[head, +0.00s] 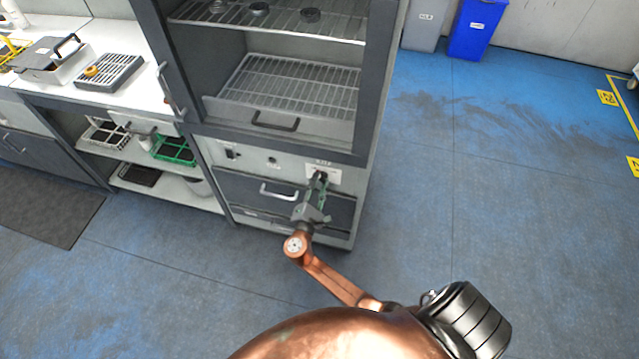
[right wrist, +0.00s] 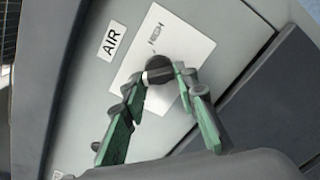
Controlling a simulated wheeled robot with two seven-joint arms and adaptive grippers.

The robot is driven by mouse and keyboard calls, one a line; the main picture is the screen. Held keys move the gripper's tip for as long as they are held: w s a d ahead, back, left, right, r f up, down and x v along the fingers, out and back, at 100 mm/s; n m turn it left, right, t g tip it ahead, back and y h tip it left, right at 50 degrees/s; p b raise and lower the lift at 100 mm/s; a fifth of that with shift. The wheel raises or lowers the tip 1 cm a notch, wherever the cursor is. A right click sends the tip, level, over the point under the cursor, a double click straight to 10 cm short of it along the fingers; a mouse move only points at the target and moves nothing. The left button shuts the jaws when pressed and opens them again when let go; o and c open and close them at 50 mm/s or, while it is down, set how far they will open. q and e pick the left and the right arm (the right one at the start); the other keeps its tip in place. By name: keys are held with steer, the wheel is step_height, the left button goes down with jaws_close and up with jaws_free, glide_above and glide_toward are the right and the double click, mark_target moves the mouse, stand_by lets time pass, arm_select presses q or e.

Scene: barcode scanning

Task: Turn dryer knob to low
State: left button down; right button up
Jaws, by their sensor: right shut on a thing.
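The dryer (head: 312,149) is a grey cabinet with an open shelf compartment above a lower control panel. Its black knob (right wrist: 159,72) sits on a white plate (right wrist: 190,45); the word HIGH is readable there, beside an AIR label (right wrist: 112,41). My right gripper (head: 319,184) reaches the plate at the lower right of the panel. In the right wrist view the green fingers (right wrist: 158,84) are closed on the knob, one on each side. The fingers hide part of the knob and plate, and I cannot read the pointer setting. My left gripper is not in view.
A handled drawer (head: 280,192) lies just below the panel. The open door (head: 170,90) stands at the dryer's left. A white bench (head: 130,75) with a rack is further left. Blue and grey bins (head: 476,28) stand at the back. The blue floor at right is clear.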

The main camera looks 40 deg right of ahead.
steer(key=o, duration=1.1)
steer(key=shift+o, duration=0.2)
steer(key=v, duration=1.2)
steer(key=shift+f, duration=0.1)
